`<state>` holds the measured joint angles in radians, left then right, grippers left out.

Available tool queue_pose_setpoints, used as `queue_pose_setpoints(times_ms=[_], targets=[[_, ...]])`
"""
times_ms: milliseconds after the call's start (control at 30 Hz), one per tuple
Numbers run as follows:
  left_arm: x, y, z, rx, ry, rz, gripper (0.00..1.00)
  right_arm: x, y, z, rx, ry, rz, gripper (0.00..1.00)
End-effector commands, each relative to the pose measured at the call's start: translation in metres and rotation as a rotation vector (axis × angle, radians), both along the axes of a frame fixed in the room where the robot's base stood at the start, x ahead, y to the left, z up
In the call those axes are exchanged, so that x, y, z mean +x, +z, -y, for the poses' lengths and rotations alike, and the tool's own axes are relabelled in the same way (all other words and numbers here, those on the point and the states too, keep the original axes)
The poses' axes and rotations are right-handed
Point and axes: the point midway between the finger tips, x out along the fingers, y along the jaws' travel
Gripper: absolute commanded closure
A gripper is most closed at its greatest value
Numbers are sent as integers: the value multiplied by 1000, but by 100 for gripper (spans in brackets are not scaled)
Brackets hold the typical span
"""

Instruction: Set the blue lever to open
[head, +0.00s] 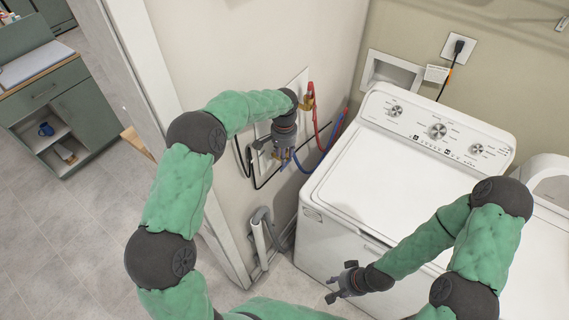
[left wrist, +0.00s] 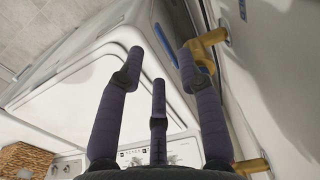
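My left gripper (head: 284,157) is at the wall by the water valves, left of the washing machine. It covers the valve where the blue hose (head: 333,132) leads, and I cannot make out the blue lever in the head view. In the left wrist view, the fingers of my left gripper (left wrist: 163,75) are spread with nothing between them. A brass valve (left wrist: 211,38) is just beyond the right finger, and a small blue piece (left wrist: 242,10) is above it; I cannot tell whether this is the lever. My right gripper (head: 341,286) is open and empty, low before the washer.
The white washing machine (head: 385,170) stands close to the right of the valves. A red hose (head: 316,120) hangs from another brass valve (head: 308,98). A grey pipe (head: 259,238) is low on the wall. A green cabinet (head: 75,115) stands far left.

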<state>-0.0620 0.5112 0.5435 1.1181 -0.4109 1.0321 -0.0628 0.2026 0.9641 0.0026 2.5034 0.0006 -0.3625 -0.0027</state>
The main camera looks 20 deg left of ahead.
Motion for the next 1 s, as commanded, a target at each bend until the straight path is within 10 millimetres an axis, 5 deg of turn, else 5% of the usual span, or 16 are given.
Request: queue_pose_setpoints(times_ms=[333,767,900,1000], targets=[[0,-51,0,0,1,0,64,0,3,0,0,0,1,62],[0,-61,0,-1,1,2,64,0,3,0,0,0,1,62],[0,-60,0,-1,1,2,98,0,3,0,0,0,1,62],[0,-60,0,-1,1,2,100,0,3,0,0,0,1,62]])
